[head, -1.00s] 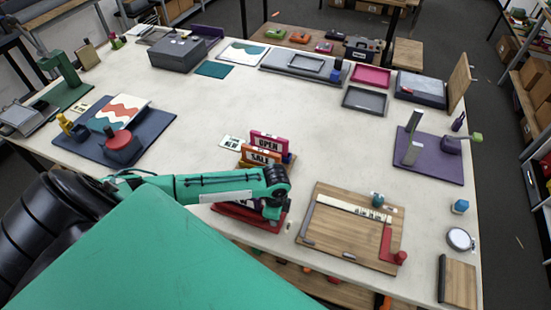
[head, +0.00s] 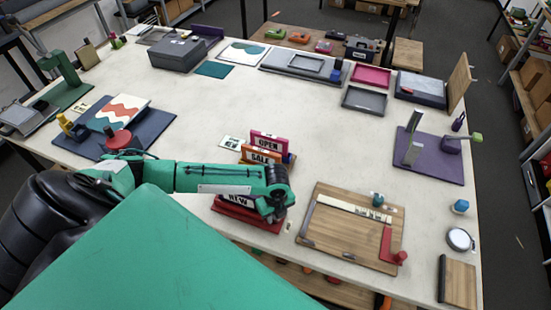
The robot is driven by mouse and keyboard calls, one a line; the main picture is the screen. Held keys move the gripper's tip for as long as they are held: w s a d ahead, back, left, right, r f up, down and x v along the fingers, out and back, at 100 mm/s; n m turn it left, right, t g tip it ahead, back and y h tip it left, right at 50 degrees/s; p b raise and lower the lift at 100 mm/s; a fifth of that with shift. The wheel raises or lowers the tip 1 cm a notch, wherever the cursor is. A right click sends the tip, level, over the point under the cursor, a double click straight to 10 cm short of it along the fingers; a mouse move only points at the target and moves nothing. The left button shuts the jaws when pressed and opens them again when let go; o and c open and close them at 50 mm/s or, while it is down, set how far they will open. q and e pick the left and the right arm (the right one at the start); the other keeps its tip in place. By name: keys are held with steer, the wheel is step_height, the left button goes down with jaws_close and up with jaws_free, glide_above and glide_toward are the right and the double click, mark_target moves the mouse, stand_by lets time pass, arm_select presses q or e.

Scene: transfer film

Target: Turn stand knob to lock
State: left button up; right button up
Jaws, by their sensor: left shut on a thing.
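A sign stand stands near the front edge of the white table, with a pink OPEN sign (head: 268,143) at the back, an orange SALE sign (head: 262,157) in the middle and a red NEW sign (head: 238,202) in front. My green left arm reaches in from the left across the stand. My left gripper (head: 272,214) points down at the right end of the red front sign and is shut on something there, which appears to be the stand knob. The gripper covers the knob, so its angle is hidden. My right gripper is out of view.
A wooden board (head: 340,255) with a red-handled arm lies just right of the stand. A small white card (head: 231,143) lies behind it. A navy mat (head: 150,140) is at the left and a purple base (head: 430,160) at the right. The table's middle is clear.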

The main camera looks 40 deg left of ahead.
arm_select(q)
steer(key=shift+w+r+m, duration=0.1)
steer(key=shift+m, duration=0.4)
steer(key=o, duration=0.7)
step_height(320, 180, up, 14)
steer(key=b, duration=0.4)
stand_by(0.4)
